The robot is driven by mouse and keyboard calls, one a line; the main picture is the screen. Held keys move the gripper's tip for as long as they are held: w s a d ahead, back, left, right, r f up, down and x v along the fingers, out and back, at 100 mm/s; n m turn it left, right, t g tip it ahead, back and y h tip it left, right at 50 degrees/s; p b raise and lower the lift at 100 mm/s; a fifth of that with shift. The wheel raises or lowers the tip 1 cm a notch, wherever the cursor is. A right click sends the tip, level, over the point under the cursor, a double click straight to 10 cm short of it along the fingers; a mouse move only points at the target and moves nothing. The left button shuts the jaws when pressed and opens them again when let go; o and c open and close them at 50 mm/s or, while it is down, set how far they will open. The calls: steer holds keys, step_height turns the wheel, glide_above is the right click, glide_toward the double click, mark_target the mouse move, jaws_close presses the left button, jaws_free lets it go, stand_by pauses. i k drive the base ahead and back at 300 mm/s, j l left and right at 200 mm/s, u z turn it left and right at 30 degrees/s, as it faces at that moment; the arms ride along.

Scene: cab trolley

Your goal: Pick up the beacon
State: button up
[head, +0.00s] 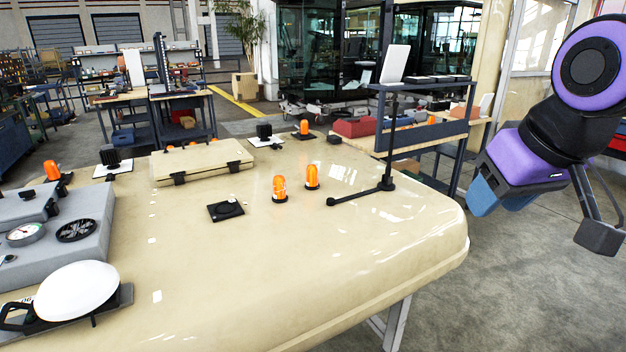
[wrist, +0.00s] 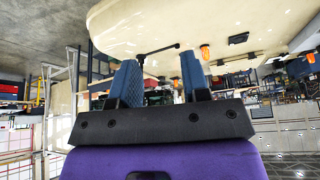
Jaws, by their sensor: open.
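Two orange beacons with black bases stand upright, side by side, near the middle of the cream cab roof (head: 235,270): a left beacon (head: 280,188) and a right beacon (head: 312,176). A third beacon (head: 304,127) stands at the roof's back edge, and another beacon (head: 52,170) is at the far left. Which one is meant I cannot tell. My gripper (head: 492,203) is open and empty, off to the right of the roof and well apart from every beacon. In the wrist view my gripper (wrist: 160,66) shows two blue fingers spread apart, with a small orange beacon (wrist: 205,52) beyond them.
A black rod on an upright post (head: 388,150) stands right of the beacons. A flat black fitting (head: 226,210) lies left of them, with a beige case (head: 202,162) behind. Grey boxes and a white dome (head: 76,290) fill the left. The front right of the roof is clear.

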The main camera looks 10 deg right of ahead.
mark_target(312, 184)
steer(key=i+l+u, duration=0.15)
steer(key=i+l, duration=0.15)
steer(key=i+l+u, duration=0.15)
steer(key=i+l, duration=0.15)
steer(key=l, duration=0.15)
steer(key=i+l+u, duration=0.15)
steer(key=l, duration=0.25)
steer(key=i+l+u, duration=0.15)
steer(key=i+l, duration=0.2)
steer(key=l, duration=0.1)
